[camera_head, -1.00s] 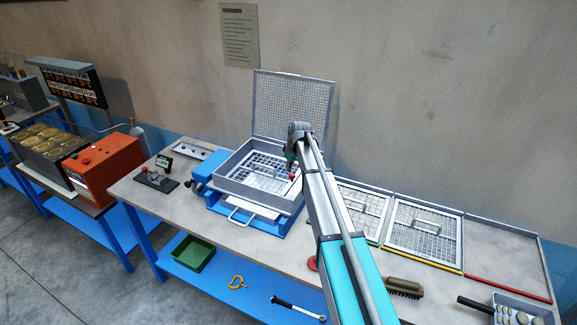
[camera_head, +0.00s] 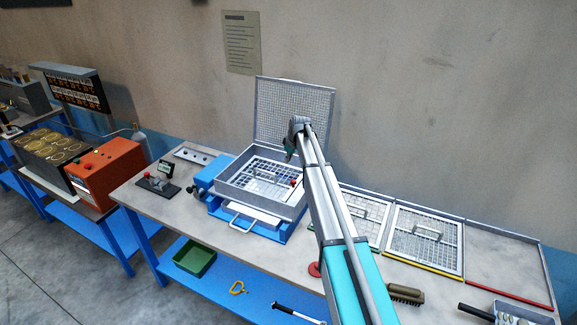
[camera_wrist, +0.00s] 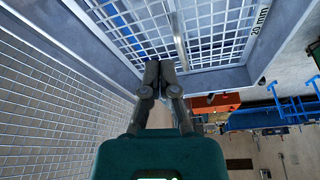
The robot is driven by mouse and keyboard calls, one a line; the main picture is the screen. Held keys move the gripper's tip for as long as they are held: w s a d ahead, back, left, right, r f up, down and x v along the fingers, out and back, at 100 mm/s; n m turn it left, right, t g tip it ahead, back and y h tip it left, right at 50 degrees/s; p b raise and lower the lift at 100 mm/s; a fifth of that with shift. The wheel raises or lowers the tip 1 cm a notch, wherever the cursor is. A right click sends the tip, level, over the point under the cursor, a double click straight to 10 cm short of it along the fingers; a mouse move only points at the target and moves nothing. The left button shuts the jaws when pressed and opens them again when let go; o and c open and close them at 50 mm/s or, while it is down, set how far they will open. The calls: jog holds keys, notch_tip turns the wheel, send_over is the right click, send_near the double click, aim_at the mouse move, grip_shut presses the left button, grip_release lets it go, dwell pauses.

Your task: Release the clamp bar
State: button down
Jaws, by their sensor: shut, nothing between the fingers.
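A blue-based sieve shaker (camera_head: 268,232) on the bench holds an open grey box with a 20 mm mesh frame (camera_wrist: 220,32) inside. A red knob (camera_head: 293,183) shows at the box's right side, probably on the clamp bar; the bar itself is too small to make out. In the wrist view a grey strip (camera_wrist: 179,35) crosses the mesh; I cannot tell whether it is the clamp bar. My gripper (camera_head: 289,157) is above the right part of the box, apart from the knob. In the wrist view its fingertips (camera_wrist: 161,66) are together and empty.
A raised mesh lid (camera_head: 295,112) stands behind the box. Framed mesh screens (camera_head: 425,240) with handles lie to the right, beside a brush (camera_head: 405,293). An orange unit (camera_head: 105,172) stands on the bench to the left.

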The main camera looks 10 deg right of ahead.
aim_at(293, 184)
jog(key=shift+b+x, duration=4.6)
jog(key=shift+x, duration=0.4)
jog(key=s+d, duration=0.2)
jog(key=s, duration=0.1)
jog(key=shift+s+d+r, duration=0.1)
jog(key=shift+d+r, duration=0.05)
jog(key=shift+d, duration=0.15)
jog(key=shift+s, duration=0.1)
